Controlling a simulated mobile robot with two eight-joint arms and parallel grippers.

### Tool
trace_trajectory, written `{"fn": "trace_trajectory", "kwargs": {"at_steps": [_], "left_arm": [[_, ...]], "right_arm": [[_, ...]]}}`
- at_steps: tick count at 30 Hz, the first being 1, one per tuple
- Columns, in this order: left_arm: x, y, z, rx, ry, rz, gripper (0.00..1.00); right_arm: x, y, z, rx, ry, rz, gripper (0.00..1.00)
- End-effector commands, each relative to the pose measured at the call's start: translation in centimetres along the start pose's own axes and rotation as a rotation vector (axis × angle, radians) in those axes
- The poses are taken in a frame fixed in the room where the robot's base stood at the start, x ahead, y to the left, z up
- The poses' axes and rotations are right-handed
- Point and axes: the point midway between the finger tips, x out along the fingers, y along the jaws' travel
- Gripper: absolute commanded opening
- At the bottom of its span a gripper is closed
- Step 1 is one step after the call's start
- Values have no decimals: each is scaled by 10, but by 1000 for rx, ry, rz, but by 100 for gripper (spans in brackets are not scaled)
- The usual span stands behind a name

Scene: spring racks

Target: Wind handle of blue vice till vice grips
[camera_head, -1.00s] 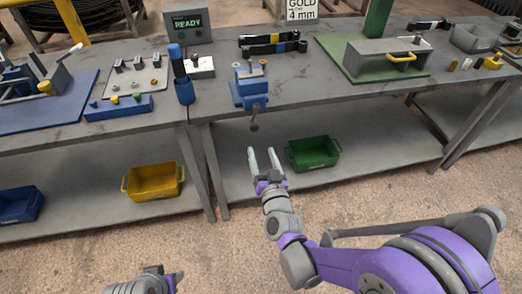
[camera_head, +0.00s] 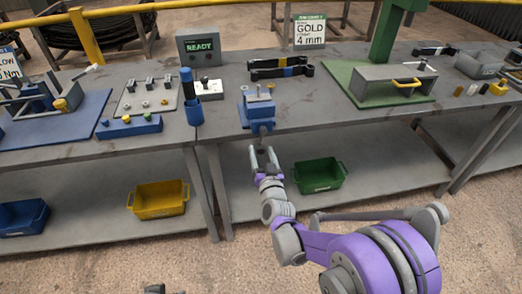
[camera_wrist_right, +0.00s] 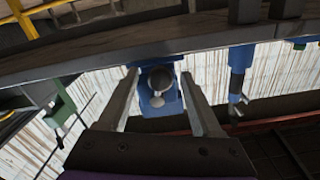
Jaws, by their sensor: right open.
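The blue vice (camera_head: 258,108) is at the front edge of the bench, with its grey handle (camera_head: 262,130) on the side facing me. In the right wrist view the vice (camera_wrist_right: 152,98) is straight ahead, and the handle's round grey end (camera_wrist_right: 161,79) appears between the fingers. My right gripper (camera_head: 262,150) is open and empty, just in front of and below the vice. Its fingers (camera_wrist_right: 160,76) look spread to either side of the handle; I cannot tell whether they reach around it. Only a small piece of my left gripper (camera_head: 154,289) shows at the bottom edge.
A display (camera_head: 200,47) reads READY. Green (camera_head: 320,176) and yellow (camera_head: 160,199) bins sit on the lower shelf. The space before the vice is free.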

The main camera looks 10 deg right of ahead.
Motion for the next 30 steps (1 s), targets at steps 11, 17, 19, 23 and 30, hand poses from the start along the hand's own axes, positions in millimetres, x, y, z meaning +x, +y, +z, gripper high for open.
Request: {"fn": "trace_trajectory", "kwargs": {"at_steps": [11, 17, 19, 23, 30], "left_arm": [[0, 0, 0, 0, 0, 0, 50], [0, 0, 0, 0, 0, 0, 50], [0, 0, 0, 0, 0, 0, 50], [0, 0, 0, 0, 0, 0, 50], [0, 0, 0, 0, 0, 0, 50]], "right_arm": [[14, 0, 0, -1, 0, 0, 66], [14, 0, 0, -1, 0, 0, 44], [14, 0, 0, -1, 0, 0, 32], [14, 0, 0, -1, 0, 0, 8], [14, 0, 0, 1, 0, 0, 0]]}}
